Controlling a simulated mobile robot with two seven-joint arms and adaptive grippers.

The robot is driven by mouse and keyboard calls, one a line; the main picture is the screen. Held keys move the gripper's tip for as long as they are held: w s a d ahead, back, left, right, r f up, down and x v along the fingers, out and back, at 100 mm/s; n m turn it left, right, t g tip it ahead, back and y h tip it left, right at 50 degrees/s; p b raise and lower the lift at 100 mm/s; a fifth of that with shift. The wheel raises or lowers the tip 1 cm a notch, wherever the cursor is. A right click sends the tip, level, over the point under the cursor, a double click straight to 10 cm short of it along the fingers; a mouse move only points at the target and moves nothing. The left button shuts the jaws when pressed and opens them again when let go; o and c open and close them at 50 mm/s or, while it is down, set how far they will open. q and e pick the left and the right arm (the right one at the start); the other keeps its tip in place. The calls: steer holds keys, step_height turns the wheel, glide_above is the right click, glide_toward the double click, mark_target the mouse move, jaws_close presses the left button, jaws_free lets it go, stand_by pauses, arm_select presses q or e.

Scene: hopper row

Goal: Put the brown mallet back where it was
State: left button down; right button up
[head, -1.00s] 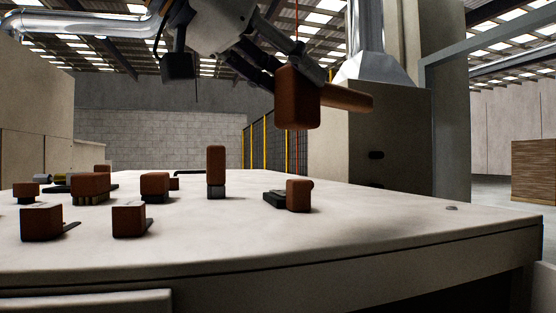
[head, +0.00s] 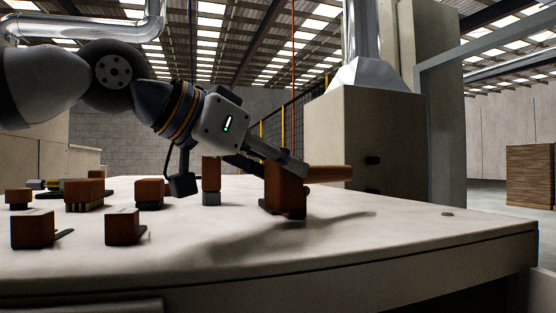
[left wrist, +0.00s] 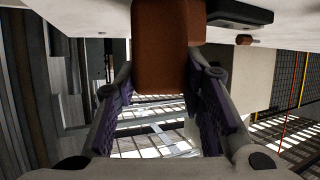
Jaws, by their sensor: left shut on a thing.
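The brown mallet has a block-shaped head (head: 284,188) and a lighter handle (head: 328,173) pointing right. My left gripper (head: 288,166) is shut on it from above left, over the right part of the table. In the left wrist view the brown head (left wrist: 162,50) fills the space between the fingers (left wrist: 166,92). The mallet is low over the tabletop; I cannot tell whether it touches. It hides most of the brown block and dark piece that stood there. My right gripper is not in view.
On the pale table (head: 390,225) stand several brown blocks, among them an upright one (head: 211,172) just left of the mallet and two nearer ones (head: 122,227) at front left. A black flat piece (left wrist: 238,14) lies beside the mallet in the wrist view.

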arm_select(q)
steer(key=shift+f, duration=0.15)
steer(key=c, duration=1.1)
jaws_free()
steer(key=shift+o, duration=0.2)
steer(key=shift+r, duration=0.6)
steer(key=v, duration=1.2)
steer(key=shift+f, duration=0.2)
steer(key=shift+a, duration=0.1)
